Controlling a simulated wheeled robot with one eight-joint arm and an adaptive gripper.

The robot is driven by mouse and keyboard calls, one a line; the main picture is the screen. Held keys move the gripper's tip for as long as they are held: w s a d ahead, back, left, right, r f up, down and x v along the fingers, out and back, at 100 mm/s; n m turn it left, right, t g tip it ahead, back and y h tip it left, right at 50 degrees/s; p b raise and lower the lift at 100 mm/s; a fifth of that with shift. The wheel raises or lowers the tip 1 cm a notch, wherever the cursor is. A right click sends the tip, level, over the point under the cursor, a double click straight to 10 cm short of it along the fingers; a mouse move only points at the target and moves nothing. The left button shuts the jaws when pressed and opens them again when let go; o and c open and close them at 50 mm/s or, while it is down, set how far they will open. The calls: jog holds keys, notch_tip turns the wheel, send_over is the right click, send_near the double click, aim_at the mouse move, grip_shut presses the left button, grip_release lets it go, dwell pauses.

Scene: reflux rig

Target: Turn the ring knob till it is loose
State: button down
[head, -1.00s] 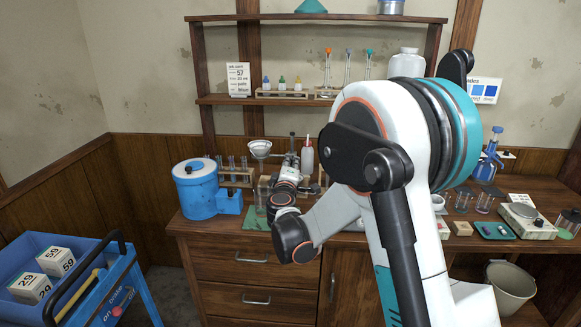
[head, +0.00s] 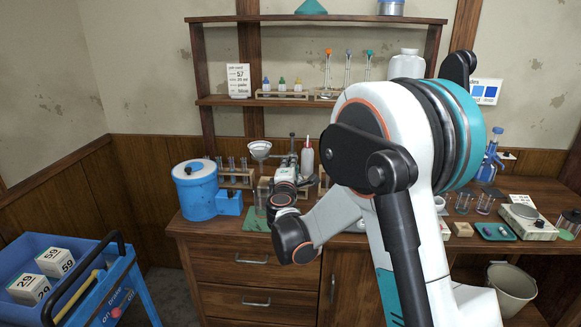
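A white funnel (head: 260,150) is held up at the left part of the bench, beside a dark upright rod (head: 292,142). The ring knob cannot be made out; the area beside the rod is small and partly covered by my wrist. My gripper (head: 291,161) is at the far end of my arm, just right of the funnel and close to the rod. Its fingers are too small and too covered to tell whether they are open or shut, or touch anything.
A blue lidded tank (head: 195,189) and a test tube rack (head: 236,179) stand left of my wrist. A white bottle with a red tip (head: 307,158) is close on the right. A shelf (head: 225,99) hangs behind. My arm hides the bench middle.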

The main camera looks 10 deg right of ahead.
jog(key=shift+a, duration=0.1)
jog(key=c, duration=1.5)
grip_release()
jog(key=v, duration=1.2)
